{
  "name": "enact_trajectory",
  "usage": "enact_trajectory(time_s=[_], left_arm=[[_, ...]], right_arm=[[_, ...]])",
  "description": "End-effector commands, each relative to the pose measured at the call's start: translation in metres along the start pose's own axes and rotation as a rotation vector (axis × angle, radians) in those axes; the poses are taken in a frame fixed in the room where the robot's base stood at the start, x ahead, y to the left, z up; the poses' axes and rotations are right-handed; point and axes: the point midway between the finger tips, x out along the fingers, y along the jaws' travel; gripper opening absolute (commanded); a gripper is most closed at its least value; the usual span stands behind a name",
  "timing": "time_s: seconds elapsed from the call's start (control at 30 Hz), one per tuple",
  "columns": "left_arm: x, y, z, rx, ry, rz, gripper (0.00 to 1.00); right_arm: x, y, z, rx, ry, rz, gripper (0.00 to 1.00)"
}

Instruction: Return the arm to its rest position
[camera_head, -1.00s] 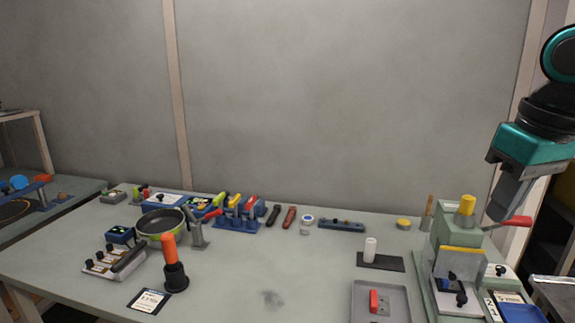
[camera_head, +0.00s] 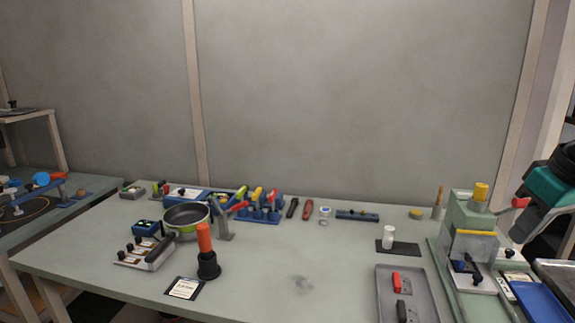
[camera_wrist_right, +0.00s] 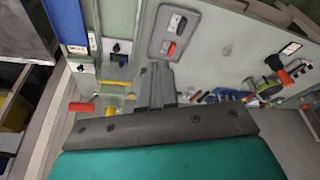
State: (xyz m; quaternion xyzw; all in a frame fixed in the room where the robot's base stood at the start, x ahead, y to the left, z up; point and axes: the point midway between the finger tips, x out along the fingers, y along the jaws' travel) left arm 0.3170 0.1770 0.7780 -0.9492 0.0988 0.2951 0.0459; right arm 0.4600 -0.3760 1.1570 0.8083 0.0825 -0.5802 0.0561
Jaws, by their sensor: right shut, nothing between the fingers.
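My right arm shows at the right edge of the head view, with its teal wrist part and the grey gripper (camera_head: 520,230) pointing down and to the left. The gripper is beside the green press machine (camera_head: 468,212), which has a yellow knob on top and a red handle. In the right wrist view the grey fingers (camera_wrist_right: 155,82) are together with nothing between them. Below them in that view lies the worktable (camera_wrist_right: 225,50). The gripper appears to be above the table's right end. My left gripper is in neither view.
A grey tray (camera_head: 384,290) with a red and a black part lies left of the press. A white cylinder (camera_head: 388,235) stands on a dark mat. A pan (camera_head: 186,219) and an orange-handled tool (camera_head: 205,240) stand at the left. The table's middle is clear.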

Motion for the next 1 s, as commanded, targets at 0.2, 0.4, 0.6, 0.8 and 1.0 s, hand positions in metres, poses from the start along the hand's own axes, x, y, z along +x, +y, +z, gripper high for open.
enact_trajectory(time_s=[0.2, 0.4, 0.6, 0.8, 1.0], left_arm=[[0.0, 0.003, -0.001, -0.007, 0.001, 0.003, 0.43], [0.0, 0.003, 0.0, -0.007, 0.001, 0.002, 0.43], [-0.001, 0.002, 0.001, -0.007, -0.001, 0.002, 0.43], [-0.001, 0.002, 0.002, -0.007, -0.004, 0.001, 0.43], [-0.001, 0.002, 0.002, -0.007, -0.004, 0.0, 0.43]], right_arm=[[0.075, 0.062, 0.049, 0.071, 0.097, 0.02, 0.0], [0.157, 0.086, 0.112, 0.102, 0.176, 0.046, 0.0], [0.233, 0.064, 0.175, 0.097, 0.245, 0.054, 0.0], [0.294, 0.0, 0.222, 0.069, 0.33, 0.042, 0.0], [0.329, -0.092, 0.241, 0.032, 0.444, 0.019, 0.0]])
